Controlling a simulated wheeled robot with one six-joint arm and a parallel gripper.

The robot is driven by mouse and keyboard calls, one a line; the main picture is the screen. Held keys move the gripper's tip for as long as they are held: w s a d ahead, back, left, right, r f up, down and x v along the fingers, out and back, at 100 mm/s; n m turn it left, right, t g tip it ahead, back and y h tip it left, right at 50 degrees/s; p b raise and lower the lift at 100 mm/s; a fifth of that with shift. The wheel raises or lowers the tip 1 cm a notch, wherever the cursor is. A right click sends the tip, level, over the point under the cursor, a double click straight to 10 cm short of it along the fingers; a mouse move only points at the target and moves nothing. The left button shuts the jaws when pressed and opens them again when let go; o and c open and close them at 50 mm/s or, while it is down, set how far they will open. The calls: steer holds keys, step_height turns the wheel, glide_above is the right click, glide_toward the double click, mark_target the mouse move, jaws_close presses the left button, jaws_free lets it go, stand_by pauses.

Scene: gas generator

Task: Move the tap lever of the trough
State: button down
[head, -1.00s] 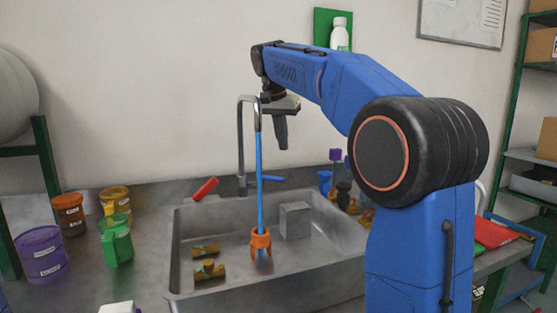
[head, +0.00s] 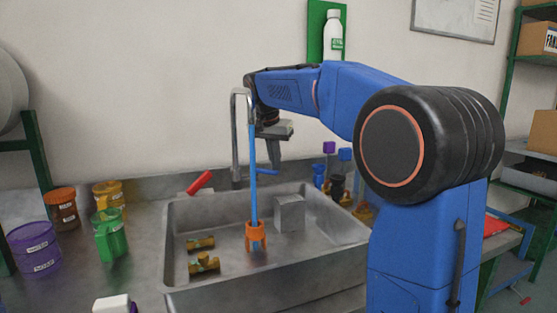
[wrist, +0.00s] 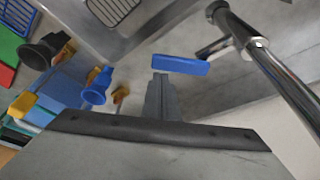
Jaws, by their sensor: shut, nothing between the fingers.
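The trough (head: 330,262) is a grey metal sink in the counter. Its metal tap (head: 236,140) stands at the back edge, with a blue lever (head: 265,172) sticking out to the right at its base. My gripper (head: 273,168) points down beside the tap, close to the lever; the head view does not show clearly whether they touch. In the wrist view the blue lever (wrist: 181,64) lies just beyond my shut, empty fingertips (wrist: 160,76), with a small gap in the picture. The tap's pipe (wrist: 268,62) is to the right.
A blue stream or tube (head: 253,180) runs from the spout to an orange piece (head: 255,236) in the trough. A red handle (head: 200,182) is at the back left rim. Brass fittings (head: 204,263) and a grey block (head: 290,214) lie inside. Jars stand left; small coloured items stand right.

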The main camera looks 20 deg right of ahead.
steer(key=shift+s+a, duration=0.1)
stand_by(0.3)
steer(key=shift+s+a, duration=0.6)
steer(key=shift+a, duration=0.05)
steer(key=shift+w+d, duration=0.1)
steer(key=shift+w, duration=0.05)
steer(key=shift+w+d, duration=0.4)
steer(key=shift+w, duration=0.15)
steer(key=shift+d, duration=0.1)
